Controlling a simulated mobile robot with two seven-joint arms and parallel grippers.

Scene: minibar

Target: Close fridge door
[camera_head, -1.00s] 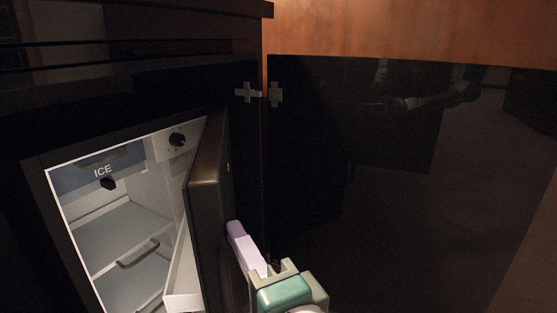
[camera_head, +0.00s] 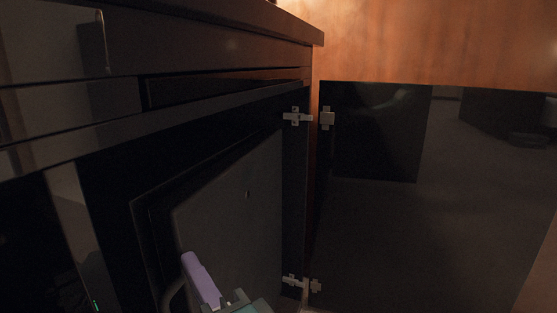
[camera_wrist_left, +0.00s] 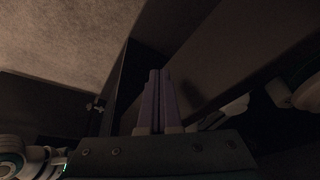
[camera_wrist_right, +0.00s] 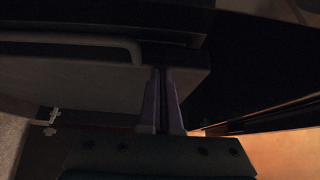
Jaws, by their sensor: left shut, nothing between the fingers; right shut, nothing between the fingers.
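The fridge door (camera_head: 235,215) is a dark panel in the head view. My right gripper (camera_head: 188,258) is shut and empty, in front of the door beside the handle. Its lilac fingers show in the right wrist view (camera_wrist_right: 161,72); contact with the door is unclear. My left gripper (camera_wrist_left: 158,74) is shut and empty, seen only in its wrist view.
The black cabinet door (camera_head: 400,210) stands wide open on the right, on metal hinges (camera_head: 297,117). Dark drawer fronts (camera_head: 200,45) run above the fridge. A wooden panel (camera_head: 440,40) is behind on the right.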

